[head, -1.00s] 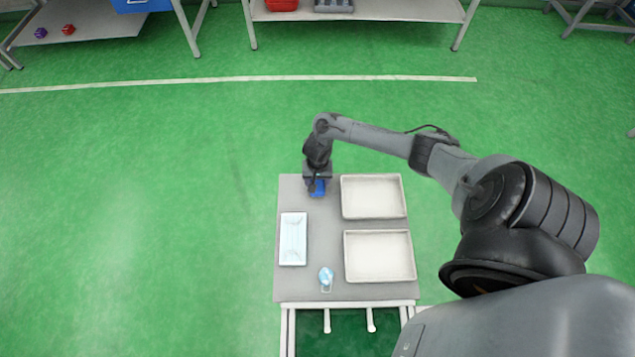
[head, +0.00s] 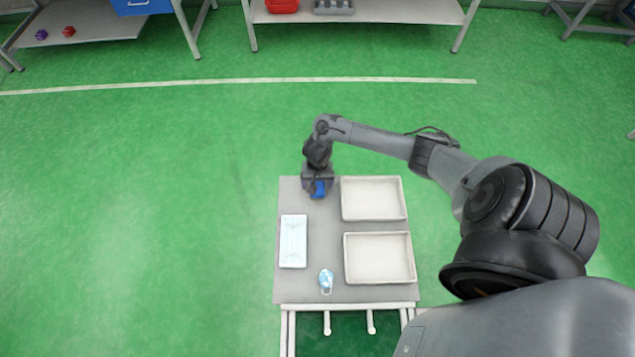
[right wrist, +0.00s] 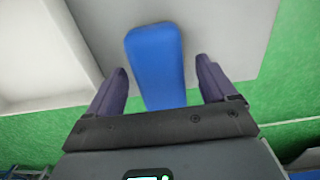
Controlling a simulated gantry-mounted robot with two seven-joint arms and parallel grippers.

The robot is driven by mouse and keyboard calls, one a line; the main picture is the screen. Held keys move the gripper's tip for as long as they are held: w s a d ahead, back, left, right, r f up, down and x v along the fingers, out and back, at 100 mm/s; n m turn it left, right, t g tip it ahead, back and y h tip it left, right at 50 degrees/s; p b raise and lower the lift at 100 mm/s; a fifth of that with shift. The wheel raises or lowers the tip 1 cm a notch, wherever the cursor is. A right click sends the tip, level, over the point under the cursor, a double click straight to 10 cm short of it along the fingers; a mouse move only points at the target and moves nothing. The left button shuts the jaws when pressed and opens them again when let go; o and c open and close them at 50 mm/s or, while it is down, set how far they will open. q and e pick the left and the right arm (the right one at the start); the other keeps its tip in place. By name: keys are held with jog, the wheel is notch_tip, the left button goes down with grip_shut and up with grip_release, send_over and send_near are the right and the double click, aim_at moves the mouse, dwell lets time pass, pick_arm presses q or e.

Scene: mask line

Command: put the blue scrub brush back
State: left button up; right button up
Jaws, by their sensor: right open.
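The blue scrub brush (head: 319,189) lies on the grey table top (head: 323,232) near its far edge, partly hidden by my right gripper in the head view. In the right wrist view the brush (right wrist: 157,62) is a plain blue block with rounded corners. My right gripper (head: 317,187) is over the brush. In the right wrist view the two fingers of the right gripper (right wrist: 161,80) are apart, one on each side of the brush, with a gap visible on both sides. My left gripper is not in view.
Two empty white trays (head: 373,177) (head: 380,233) stand on the right of the table. A white tray with a pale blue mask (head: 293,241) lies at left. A small light blue-and-clear item (head: 326,280) is near the front edge. Shelves (head: 370,12) stand beyond the floor line.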

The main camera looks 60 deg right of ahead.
aim_at(317, 183)
notch_tip(317, 183, up, 10)
jog(key=p, duration=0.5)
jog(key=a+r+n+t, duration=0.15)
jog(key=a+n, duration=0.35)
jog(key=a, duration=0.5)
jog(key=a+r+n+t, duration=0.1)
jog(key=a+n+t, duration=0.3)
jog(key=a, duration=0.7)
jog(key=s+a+r+n+g, duration=0.2)
jog(key=s+r+n, duration=0.3)
jog(key=s+r, duration=0.6)
jog(key=shift+s+a+r, duration=0.3)
jog(key=shift+s+a, duration=0.1)
jog(key=shift+a, duration=0.1)
jog(key=shift+r+p, duration=0.1)
jog(key=shift+p, duration=0.3)
